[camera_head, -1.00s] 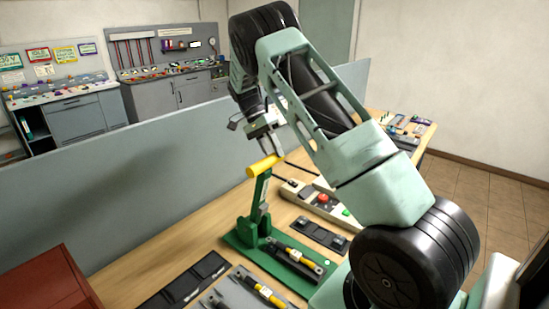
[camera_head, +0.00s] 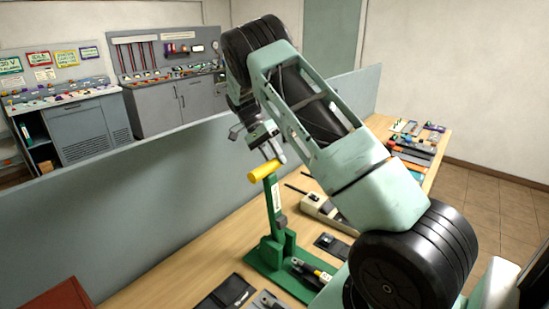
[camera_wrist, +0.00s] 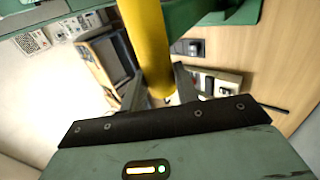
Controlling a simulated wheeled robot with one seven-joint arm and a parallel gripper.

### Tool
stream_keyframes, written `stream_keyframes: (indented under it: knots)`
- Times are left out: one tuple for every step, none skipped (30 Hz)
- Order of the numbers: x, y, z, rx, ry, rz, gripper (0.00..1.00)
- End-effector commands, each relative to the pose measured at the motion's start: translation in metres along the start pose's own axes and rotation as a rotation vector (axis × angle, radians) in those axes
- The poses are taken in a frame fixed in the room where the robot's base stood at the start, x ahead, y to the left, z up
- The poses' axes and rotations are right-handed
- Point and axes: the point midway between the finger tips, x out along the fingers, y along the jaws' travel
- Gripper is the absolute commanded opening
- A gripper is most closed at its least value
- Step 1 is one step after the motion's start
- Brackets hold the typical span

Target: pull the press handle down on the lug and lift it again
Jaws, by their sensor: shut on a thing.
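The green press (camera_head: 277,243) stands on the bench with a flat green base. Its arm rises steeply from the body, with a pale label strip on it. The yellow handle (camera_head: 264,172) crosses the top of that arm. My gripper (camera_head: 273,154) is shut on the handle from above. In the wrist view the yellow handle (camera_wrist: 148,40) runs down between the two fingers of my gripper (camera_wrist: 158,88). I cannot make out the lug.
A grey partition (camera_head: 130,190) runs behind the bench. A beige box (camera_head: 325,212) and a small black tray (camera_head: 332,246) lie right of the press. Several tools (camera_head: 412,150) lie at the far right. A red box (camera_head: 55,298) is at lower left.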

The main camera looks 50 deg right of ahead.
Motion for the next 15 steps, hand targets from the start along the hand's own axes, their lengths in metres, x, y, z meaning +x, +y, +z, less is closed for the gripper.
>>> stream_keyframes:
  knots:
    - [0.0133, -0.0084, 0.0043, -0.008, -0.013, 0.008, 0.00]
    - [0.0133, -0.0084, 0.0043, -0.007, -0.013, 0.008, 0.00]
    - [0.0133, -0.0084, 0.0042, -0.007, -0.013, 0.008, 0.00]
    - [0.0133, -0.0084, 0.0042, -0.007, -0.013, 0.008, 0.00]
    - [0.0133, -0.0086, 0.0043, -0.008, -0.013, 0.007, 0.39]
    - [0.0132, -0.0085, 0.0041, -0.008, -0.012, 0.008, 0.50]
    - [0.0127, -0.0082, 0.0038, -0.007, -0.011, 0.008, 0.52]
    - [0.0121, -0.0078, 0.0035, -0.006, -0.011, 0.007, 0.52]
    - [0.0113, -0.0071, 0.0031, -0.006, -0.010, 0.007, 0.52]
    - [0.0107, -0.0067, 0.0029, -0.005, -0.009, 0.007, 0.52]
    - [0.0102, -0.0063, 0.0027, -0.005, -0.009, 0.007, 0.52]
    - [0.0096, -0.0059, 0.0025, -0.005, -0.008, 0.006, 0.52]
    - [0.0093, -0.0056, 0.0023, -0.004, -0.008, 0.006, 0.52]
    - [0.0089, -0.0054, 0.0022, -0.004, -0.008, 0.006, 0.52]
    - [0.0082, -0.0053, 0.0020, -0.004, -0.007, 0.006, 0.52]
